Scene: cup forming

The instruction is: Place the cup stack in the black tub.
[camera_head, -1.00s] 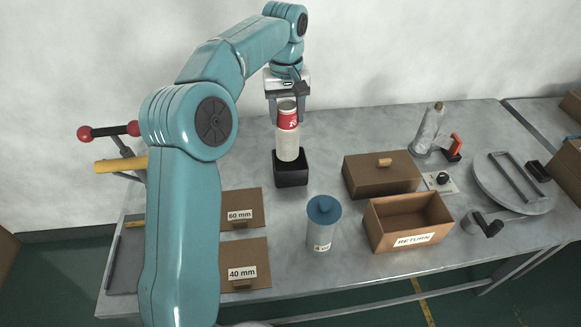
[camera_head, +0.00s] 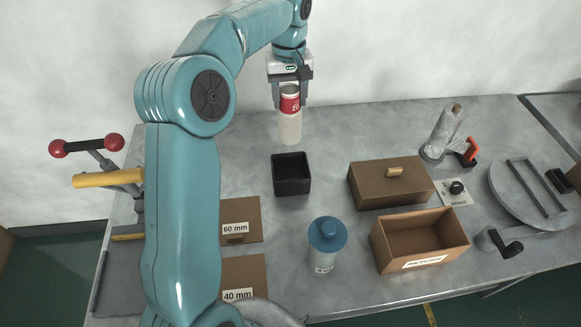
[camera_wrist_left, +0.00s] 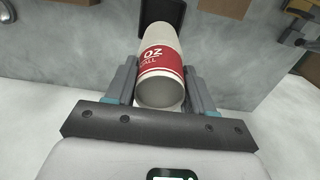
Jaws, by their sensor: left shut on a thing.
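The cup stack (camera_head: 290,122), pale with a red printed band, hangs upright in my left gripper (camera_head: 290,100). The fingers are shut on it from both sides near its upper end. The black tub (camera_head: 291,188) stands on the table in front of and below the stack, open at the top and empty as far as I see. In the head view the stack's lower end shows just behind the tub's back rim, apart from it. In the left wrist view the stack (camera_wrist_left: 160,62) lies between the fingers, with part of the tub (camera_wrist_left: 165,12) beyond it. My right gripper is not in view.
A blue-lidded canister (camera_head: 327,245), a brown lidded box (camera_head: 375,188) and an open RETURN box (camera_head: 440,255) stand in front and to the right. Boxes labelled 60 mm (camera_head: 245,212) and 40 mm (camera_head: 248,272) are at left. The table around the tub is clear.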

